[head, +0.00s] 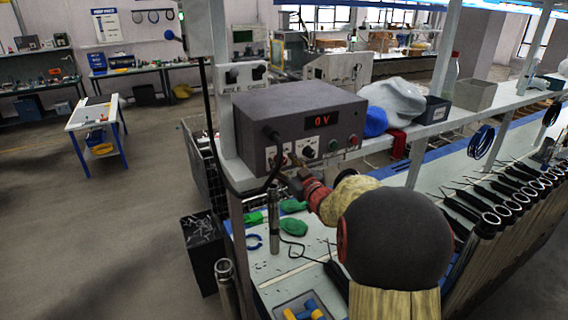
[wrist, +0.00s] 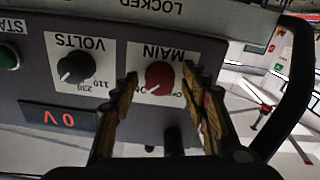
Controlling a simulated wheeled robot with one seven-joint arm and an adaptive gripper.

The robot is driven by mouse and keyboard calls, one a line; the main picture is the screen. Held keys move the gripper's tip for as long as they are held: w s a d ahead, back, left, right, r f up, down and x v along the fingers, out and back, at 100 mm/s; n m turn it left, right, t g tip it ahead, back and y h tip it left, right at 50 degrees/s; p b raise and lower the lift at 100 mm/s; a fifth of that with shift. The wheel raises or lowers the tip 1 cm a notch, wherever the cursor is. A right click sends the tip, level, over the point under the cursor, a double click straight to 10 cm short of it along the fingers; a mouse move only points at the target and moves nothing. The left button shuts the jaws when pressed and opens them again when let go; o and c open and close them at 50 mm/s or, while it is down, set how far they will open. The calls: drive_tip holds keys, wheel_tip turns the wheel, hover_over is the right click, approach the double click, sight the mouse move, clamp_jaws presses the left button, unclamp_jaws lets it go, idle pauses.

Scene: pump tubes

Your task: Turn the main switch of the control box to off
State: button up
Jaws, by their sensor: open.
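The grey control box (head: 300,110) sits on the shelf, its red display reading 0 V. The wrist view shows its panel upside down. The red main switch (wrist: 160,77) is a round knob on a white plate marked MAIN. I cannot tell clearly which mark it points to. My gripper (head: 290,170) is open in front of the panel's left part. In the wrist view its two tan-padded fingers (wrist: 160,92) stand on either side of the red knob. Contact with it cannot be made out. In the head view the gripper hides most of the main switch.
The black volts knob (wrist: 75,67) is beside the main switch, close to one finger. A green button (wrist: 8,57) lies farther along. A black cable (head: 272,165) loops at the box's left. A shelf post (head: 238,240) stands left; the workbench (head: 310,245) below holds tools.

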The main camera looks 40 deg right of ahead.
drive_tip(key=shift+c, duration=0.8)
drive_tip(key=c, duration=1)
drive_tip(key=shift+b, duration=0.65)
drive_tip(key=n+b, duration=0.1)
drive_tip(key=b, duration=0.1)
drive_tip(key=n+b, duration=0.2)
drive_tip(key=b, duration=0.1)
drive_tip(key=shift+f, duration=0.25)
drive_tip(key=n+b, duration=0.5)
drive_tip(key=b, duration=0.2)
drive_tip(key=shift+n, duration=0.3)
drive_tip(key=n+b, duration=0.4)
drive_tip(key=b, duration=0.1)
drive_tip(key=n+b, duration=0.4)
drive_tip(key=n, duration=0.1)
drive_tip(key=shift+r+b, duration=0.15)
drive_tip(key=shift+b, duration=0.2)
drive_tip(key=shift+n, duration=0.3)
